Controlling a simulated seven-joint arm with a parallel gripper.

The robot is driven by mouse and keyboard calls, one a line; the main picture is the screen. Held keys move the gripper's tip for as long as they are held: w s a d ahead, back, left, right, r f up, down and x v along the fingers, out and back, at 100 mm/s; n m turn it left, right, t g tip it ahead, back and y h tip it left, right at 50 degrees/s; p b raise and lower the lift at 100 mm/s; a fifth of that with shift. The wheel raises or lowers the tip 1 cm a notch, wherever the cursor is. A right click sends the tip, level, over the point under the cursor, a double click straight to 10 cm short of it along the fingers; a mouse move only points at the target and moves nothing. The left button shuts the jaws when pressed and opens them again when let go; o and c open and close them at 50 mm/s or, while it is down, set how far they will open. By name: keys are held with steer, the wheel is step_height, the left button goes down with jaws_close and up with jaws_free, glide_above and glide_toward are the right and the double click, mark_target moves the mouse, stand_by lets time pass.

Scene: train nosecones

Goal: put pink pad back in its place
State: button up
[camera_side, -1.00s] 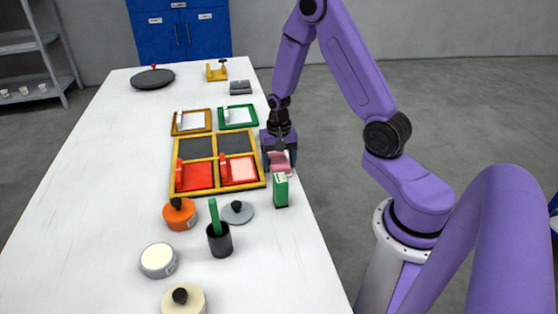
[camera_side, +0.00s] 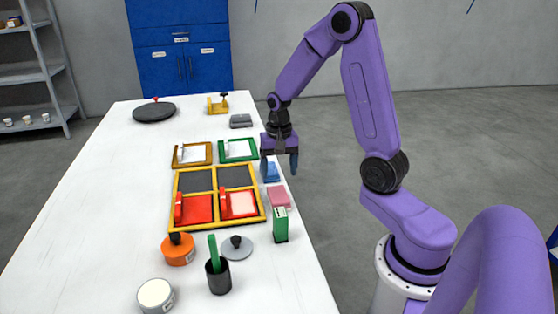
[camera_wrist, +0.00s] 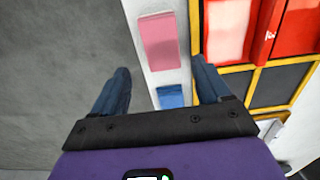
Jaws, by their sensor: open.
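The pink pad (camera_side: 279,197) lies on the white table near its right edge, beside the yellow-framed tray (camera_side: 221,221). In the wrist view the pink pad (camera_wrist: 160,40) is beyond the fingertips, towards the top. A blue pad (camera_side: 271,172) lies just behind it, and it also shows in the wrist view (camera_wrist: 170,96), between the fingers. My gripper (camera_side: 280,170) is open and empty, raised above the table edge by the blue pad. In the wrist view my gripper's fingers (camera_wrist: 162,75) are spread wide, with the left one over the floor.
The tray has two dark compartments at the back and two red-filled ones in front. A green box (camera_side: 280,225) stands in front of the pink pad. Brown (camera_side: 192,164) and green (camera_side: 238,160) frames lie behind the tray. An orange pot (camera_side: 178,251) and a dark cup (camera_side: 218,278) stand in front.

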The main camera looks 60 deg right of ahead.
steer(key=s+a+r+n, duration=0.3)
steer(key=s+a+n, duration=0.15)
steer(key=a, duration=0.25)
steer(key=s+a+r+n, duration=0.3)
steer(key=s+a+n, duration=0.1)
steer(key=a+n, duration=0.25)
steer(key=s+a+r+n, duration=0.1)
steer(key=s+a+n, duration=0.1)
steer(key=s+n, duration=0.3)
steer(key=s+a+r+n, duration=0.1)
steer(key=s+n, duration=0.4)
steer(key=s, duration=0.5)
steer(key=shift+s+a+n, duration=0.3)
steer(key=shift+a, duration=0.3)
